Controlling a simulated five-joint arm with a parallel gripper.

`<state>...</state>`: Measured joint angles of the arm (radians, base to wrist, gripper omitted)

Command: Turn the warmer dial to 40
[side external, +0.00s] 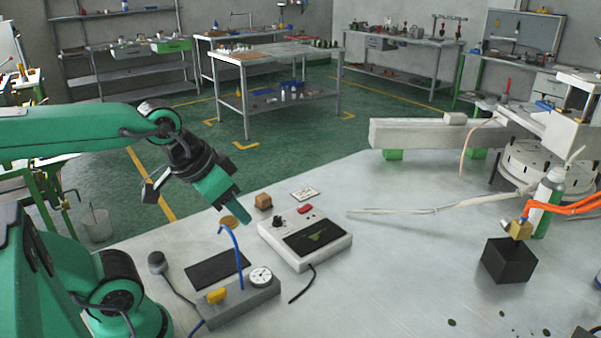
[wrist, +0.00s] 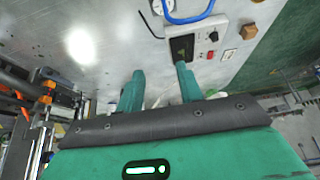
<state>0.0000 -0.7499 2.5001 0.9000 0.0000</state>
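The warmer is a white box (side external: 338,246) with a dark top plate, standing on the pale table. Its black dial (side external: 277,222) is on the upper-left part of its top, beside a red switch (side external: 305,209). The dial's setting is too small to read. In the wrist view the dial (wrist: 213,36) and the red switch (wrist: 210,55) show at the upper right, beyond my fingers. My gripper (wrist: 160,78) has its two green fingers apart with nothing between them. In the side view it hangs above the table, left of the dial and not touching it.
A grey box with a round gauge (side external: 261,277) and blue tube stands left of the warmer, by a dark pad (side external: 217,269). A brown block (side external: 263,201) and small card (side external: 305,194) lie behind the warmer.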

